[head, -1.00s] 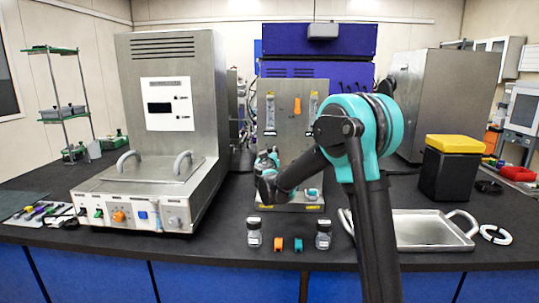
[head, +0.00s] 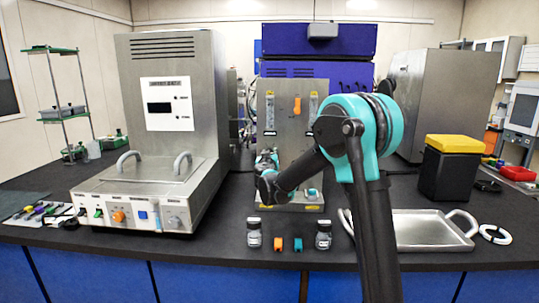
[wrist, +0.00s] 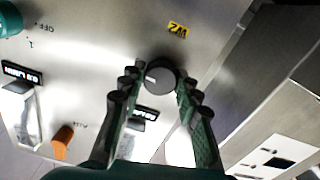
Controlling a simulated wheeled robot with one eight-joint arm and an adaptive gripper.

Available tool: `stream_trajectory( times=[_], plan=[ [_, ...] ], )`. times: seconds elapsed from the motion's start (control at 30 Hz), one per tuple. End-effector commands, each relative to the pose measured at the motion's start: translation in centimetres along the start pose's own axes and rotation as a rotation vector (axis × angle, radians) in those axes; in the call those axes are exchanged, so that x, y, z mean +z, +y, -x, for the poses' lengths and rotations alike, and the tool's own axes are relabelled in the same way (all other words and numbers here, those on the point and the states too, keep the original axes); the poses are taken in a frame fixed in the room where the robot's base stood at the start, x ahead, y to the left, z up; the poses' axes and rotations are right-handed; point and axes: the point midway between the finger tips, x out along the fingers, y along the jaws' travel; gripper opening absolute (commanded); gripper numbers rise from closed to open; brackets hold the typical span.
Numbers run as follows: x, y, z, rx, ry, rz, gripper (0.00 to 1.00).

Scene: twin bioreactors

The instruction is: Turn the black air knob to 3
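The dark round knob (wrist: 161,76) shows in the wrist view on a steel panel (wrist: 90,60), between the two fingertips of my gripper (wrist: 158,78). The fingers stand on either side of it with what looks like a small gap, so my gripper looks open around it. Contact is hard to tell. The number scale by the knob cannot be read. In the head view my gripper (head: 267,162) is at the lower left of the upright steel panel (head: 288,140), and the knob is hidden behind it.
In the wrist view an orange knob (wrist: 62,139) and a teal knob (wrist: 10,20) are on the same panel, with a yellow label (wrist: 178,30). In the head view, two bottles (head: 254,232) (head: 323,234) and a tray (head: 430,232) stand at the front. A steel unit (head: 160,90) stands left.

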Motion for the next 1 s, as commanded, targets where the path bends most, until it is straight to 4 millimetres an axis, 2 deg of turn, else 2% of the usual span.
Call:
stream_trajectory(
  times=[0.03, 0.13, 0.17, 0.43, 0.57, 0.67, 1.0],
  plan=[
    [0.0, 0.0, 0.0, 0.0, 0.0, 0.0, 0.39],
    [0.0, 0.0, 0.0, 0.0, 0.0, 0.0, 0.51],
    [0.0, 0.0, 0.0, 0.0, 0.0, 0.001, 0.53],
    [0.0, 0.0, 0.1, 0.0, 0.001, 0.002, 0.53],
    [-0.1, 0.0, 0.9, -0.001, 0.001, 0.002, 0.53],
    [-0.1, 0.0, 2.4, -0.001, 0.001, 0.002, 0.53],
    [0.0, 0.0, 9.2, -0.001, 0.001, 0.001, 0.53]
  ],
)
